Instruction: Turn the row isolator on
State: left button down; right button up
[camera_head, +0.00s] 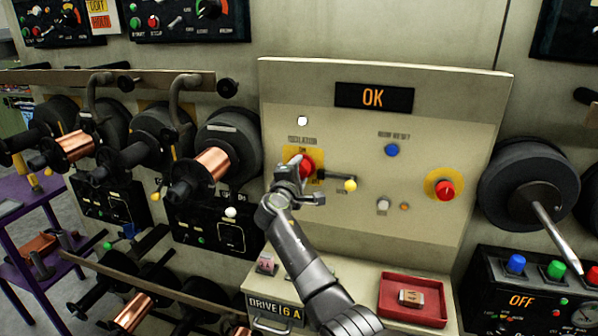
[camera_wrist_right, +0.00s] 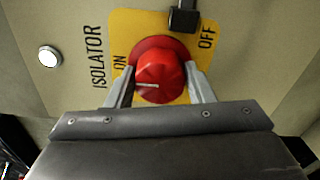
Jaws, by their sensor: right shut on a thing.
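The row isolator is a red rotary knob (camera_head: 307,165) on a yellow plate on the beige panel. In the right wrist view the red knob (camera_wrist_right: 160,72) shows a white mark pointing left, towards the side of the plate lettered ON; OFF is lettered at the right. My right gripper (camera_head: 292,172) is at the knob, and in the wrist view its fingers (camera_wrist_right: 165,85) are shut on the knob from both sides. A white round lamp (camera_head: 302,121) above it looks bright; it also shows in the wrist view (camera_wrist_right: 50,57). My left gripper is out of view.
A black lever with a yellow ball (camera_head: 350,185) sticks out right beside the isolator. A display (camera_head: 373,97) reads OK. A blue button (camera_head: 392,150) and a red button (camera_head: 445,189) are farther right. A red tray (camera_head: 413,318) lies below. Copper spools (camera_head: 212,164) stand left.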

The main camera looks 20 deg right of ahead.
dwell(0.3)
jog(key=o, duration=1)
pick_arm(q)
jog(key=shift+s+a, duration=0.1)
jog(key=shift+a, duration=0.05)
